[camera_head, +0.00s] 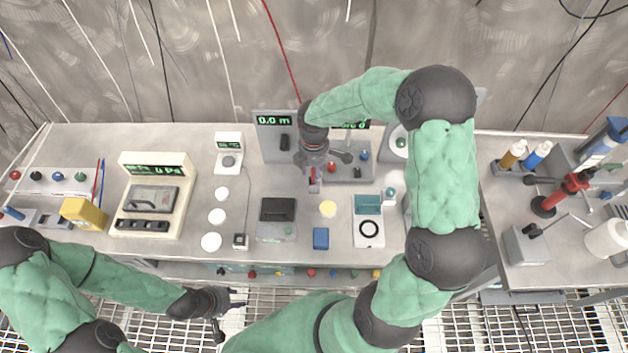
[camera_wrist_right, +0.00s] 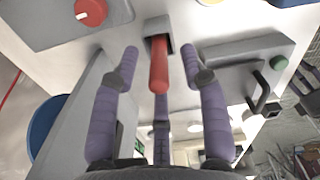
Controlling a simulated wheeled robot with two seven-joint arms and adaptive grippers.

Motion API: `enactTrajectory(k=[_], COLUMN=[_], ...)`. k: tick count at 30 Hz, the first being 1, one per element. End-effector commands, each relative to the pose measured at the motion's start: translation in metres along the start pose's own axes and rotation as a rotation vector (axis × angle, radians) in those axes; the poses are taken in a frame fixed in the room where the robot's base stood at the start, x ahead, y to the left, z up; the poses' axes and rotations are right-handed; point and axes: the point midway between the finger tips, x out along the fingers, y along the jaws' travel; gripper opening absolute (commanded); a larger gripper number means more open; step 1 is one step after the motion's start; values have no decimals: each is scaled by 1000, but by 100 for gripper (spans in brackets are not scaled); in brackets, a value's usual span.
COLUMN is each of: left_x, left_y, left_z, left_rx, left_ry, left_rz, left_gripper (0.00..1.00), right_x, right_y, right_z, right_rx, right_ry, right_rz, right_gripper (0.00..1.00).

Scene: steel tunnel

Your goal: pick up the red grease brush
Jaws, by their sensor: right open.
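A red handle, likely that of the red grease brush (camera_wrist_right: 159,68), stands in a small grey holder (camera_wrist_right: 156,38) in the right wrist view. In the head view the brush (camera_head: 313,173) is a small red patch below my right gripper (camera_head: 322,160), largely hidden by it. The right gripper is open, with its purple fingers (camera_wrist_right: 160,58) spread on either side of the red handle and apart from it. The brush's bristles are hidden. My left gripper (camera_head: 232,308) is open and empty over the grating in front of the bench.
A red knob (camera_wrist_right: 90,11) sits near the holder. A second bench (camera_head: 520,265) stands at right.

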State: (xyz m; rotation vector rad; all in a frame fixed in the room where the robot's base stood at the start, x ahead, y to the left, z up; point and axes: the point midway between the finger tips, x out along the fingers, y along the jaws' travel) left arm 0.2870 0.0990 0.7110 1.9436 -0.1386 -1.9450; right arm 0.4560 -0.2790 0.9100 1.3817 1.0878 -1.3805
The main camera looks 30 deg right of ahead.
Motion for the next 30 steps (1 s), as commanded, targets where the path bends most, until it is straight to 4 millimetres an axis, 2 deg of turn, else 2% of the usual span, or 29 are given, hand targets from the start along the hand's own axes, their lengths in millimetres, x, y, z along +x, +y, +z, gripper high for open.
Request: enactTrajectory(k=[1, 4, 12, 13, 17, 18, 30], left_x=[6, 9, 8, 8, 8, 8, 8], left_y=[-2, -3, -3, -3, -3, -3, -3], left_z=[0, 0, 0, 0, 0, 0, 0], left_rx=[0, 0, 0, 0, 0, 0, 0], left_ry=[0, 0, 0, 0, 0, 0, 0], left_rz=[0, 0, 0, 0, 0, 0, 0], left_gripper=[40, 40, 40, 40, 40, 40, 40], right_x=[11, 24, 27, 27, 27, 27, 24], right_y=[0, 0, 0, 0, 0, 0, 0], right_z=[2, 2, 1, 1, 1, 1, 1], right_rx=[1, -2, -1, -1, -1, -1, -1], right_ry=[-1, 0, 1, 1, 1, 1, 1], right_rz=[-3, -3, -1, -1, -1, -1, 0], right_gripper=[44, 44, 44, 42, 5, 0, 0])
